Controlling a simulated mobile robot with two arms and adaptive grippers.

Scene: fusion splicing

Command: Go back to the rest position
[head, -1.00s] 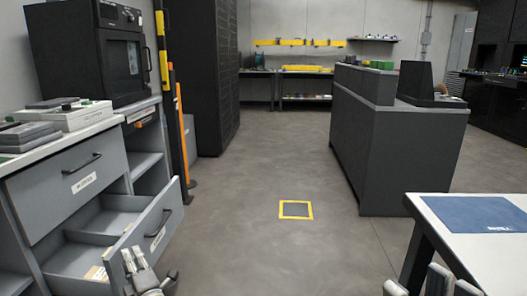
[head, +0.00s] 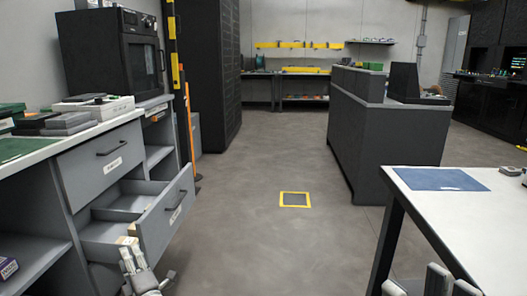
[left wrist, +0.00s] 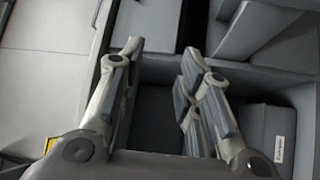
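My left gripper (head: 138,262) is low at the left in the head view, in front of the pulled-out grey drawer (head: 167,217). In the left wrist view the left gripper (left wrist: 160,62) has its fingers spread with nothing between them, above grey compartments. A box with a white label (left wrist: 268,135) lies below at the right there. My right gripper (head: 425,283) shows only its fingertips at the bottom edge of the head view, beside the white table (head: 470,225). Its fingertips stand apart, and I see nothing between them.
A grey cabinet (head: 60,165) stands along the left, with a black oven-like machine (head: 125,52) behind it. A dark counter (head: 385,135) stands ahead on the right. The floor in the middle, with a yellow-framed marker (head: 295,199), is clear.

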